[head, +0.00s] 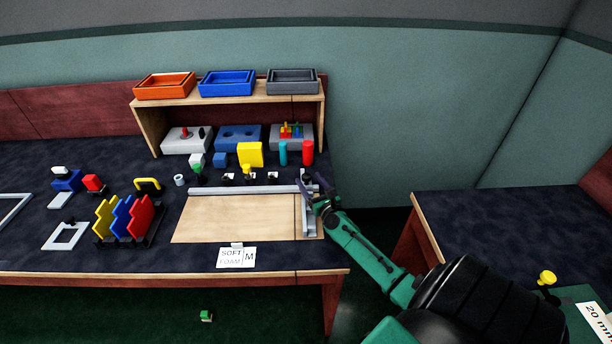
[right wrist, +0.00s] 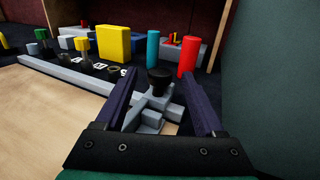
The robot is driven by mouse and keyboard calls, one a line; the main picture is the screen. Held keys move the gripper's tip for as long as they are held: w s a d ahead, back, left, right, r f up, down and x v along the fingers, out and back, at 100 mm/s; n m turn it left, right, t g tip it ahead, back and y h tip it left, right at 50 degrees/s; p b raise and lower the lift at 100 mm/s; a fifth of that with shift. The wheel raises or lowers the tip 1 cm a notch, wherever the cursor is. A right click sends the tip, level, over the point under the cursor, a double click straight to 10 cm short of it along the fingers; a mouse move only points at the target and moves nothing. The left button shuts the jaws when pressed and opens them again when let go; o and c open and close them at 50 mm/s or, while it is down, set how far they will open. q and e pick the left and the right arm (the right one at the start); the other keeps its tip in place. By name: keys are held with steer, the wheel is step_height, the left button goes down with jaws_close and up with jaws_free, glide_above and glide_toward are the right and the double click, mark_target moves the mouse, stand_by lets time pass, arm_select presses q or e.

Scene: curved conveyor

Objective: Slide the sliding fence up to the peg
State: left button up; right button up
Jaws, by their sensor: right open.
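The sliding fence (head: 307,215) is a grey bar across the right end of a pale wooden board (head: 240,217). In the right wrist view the grey fence carriage (right wrist: 152,110) carries a black knob (right wrist: 159,78). My right gripper (head: 316,186) is open, with its fingers (right wrist: 160,85) on either side of the knob and carriage; contact is not clear. A long grey rail (head: 240,190) runs along the board's back edge. Behind it stand a green-topped peg (head: 198,170) and a yellow one (head: 246,171); I cannot tell which is the task's peg. My left gripper is out of view.
Small white labels and dark round pieces lie behind the rail. A yellow block (head: 250,154), a teal cylinder (head: 283,153) and a red cylinder (head: 307,152) stand farther back, before a wooden shelf (head: 225,104). Coloured plates stand in a rack (head: 158,232) at left. The board is clear.

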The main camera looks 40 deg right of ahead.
steer(key=shift+x, duration=0.95)
steer(key=shift+w+d, duration=0.15)
steer(key=shift+w, duration=0.35)
jaws_close()
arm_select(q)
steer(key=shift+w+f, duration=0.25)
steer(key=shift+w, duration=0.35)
